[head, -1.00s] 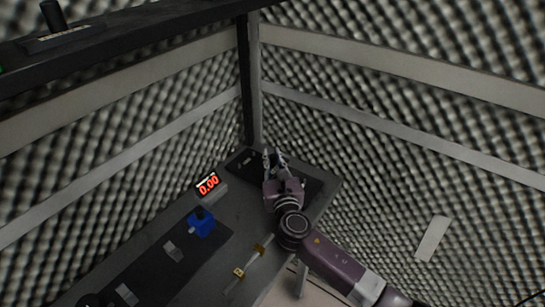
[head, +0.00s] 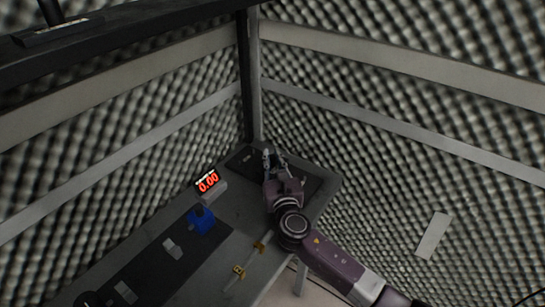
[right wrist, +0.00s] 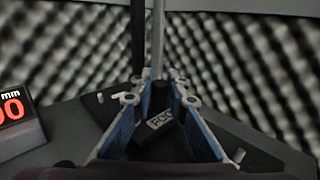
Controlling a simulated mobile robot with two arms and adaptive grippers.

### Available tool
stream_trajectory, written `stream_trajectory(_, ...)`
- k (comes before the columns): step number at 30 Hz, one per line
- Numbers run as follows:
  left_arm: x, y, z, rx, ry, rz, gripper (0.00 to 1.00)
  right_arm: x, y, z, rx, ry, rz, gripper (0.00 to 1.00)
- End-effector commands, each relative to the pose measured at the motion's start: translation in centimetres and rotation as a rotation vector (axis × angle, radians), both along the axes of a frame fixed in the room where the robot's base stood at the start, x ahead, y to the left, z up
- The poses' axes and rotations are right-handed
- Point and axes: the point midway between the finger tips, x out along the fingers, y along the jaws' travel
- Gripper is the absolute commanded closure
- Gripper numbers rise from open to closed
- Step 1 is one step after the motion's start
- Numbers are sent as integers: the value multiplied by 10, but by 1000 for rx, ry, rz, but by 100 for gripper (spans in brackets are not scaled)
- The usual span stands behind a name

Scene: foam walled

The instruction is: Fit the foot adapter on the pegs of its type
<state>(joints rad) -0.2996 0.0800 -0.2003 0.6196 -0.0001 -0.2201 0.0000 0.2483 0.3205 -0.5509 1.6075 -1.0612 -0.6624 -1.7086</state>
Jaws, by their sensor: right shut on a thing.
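My right gripper (head: 273,156) is over the dark mat (head: 243,158) at the far corner of the grey bench. In the right wrist view its blue-padded fingers (right wrist: 161,88) are shut on a dark piece (right wrist: 160,128) with pale raised lettering, only partly readable, and a dark round upper part. This looks like the foot adapter; the fingers hide its sides. Whether it touches the mat cannot be told. A small light peg (right wrist: 121,97) lies or stands left of the fingers, and another light fitting (right wrist: 239,155) shows at the right. My left gripper is not in view.
A display (head: 207,181) reading 0.00 stands left of the right arm. A blue block (head: 201,220) with a dark knob, grey blocks (head: 172,248) and a rod with yellow clips (head: 259,247) lie nearer. Foam walls (head: 350,130) close off the corner behind.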

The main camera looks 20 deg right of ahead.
Motion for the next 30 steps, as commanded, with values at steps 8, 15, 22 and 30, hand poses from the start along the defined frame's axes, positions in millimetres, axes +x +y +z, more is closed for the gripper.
stream_trajectory(8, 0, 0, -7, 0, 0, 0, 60, 0, 0, -7, 0, -2, 1, 100)
stream_trajectory(15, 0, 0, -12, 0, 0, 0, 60, 0, 0, -13, 1, -1, 1, 100)
stream_trajectory(22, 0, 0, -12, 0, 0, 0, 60, 0, 0, -14, 1, -1, 1, 72)
stream_trajectory(30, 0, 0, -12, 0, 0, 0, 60, 0, 0, -16, 1, 2, 0, 66)
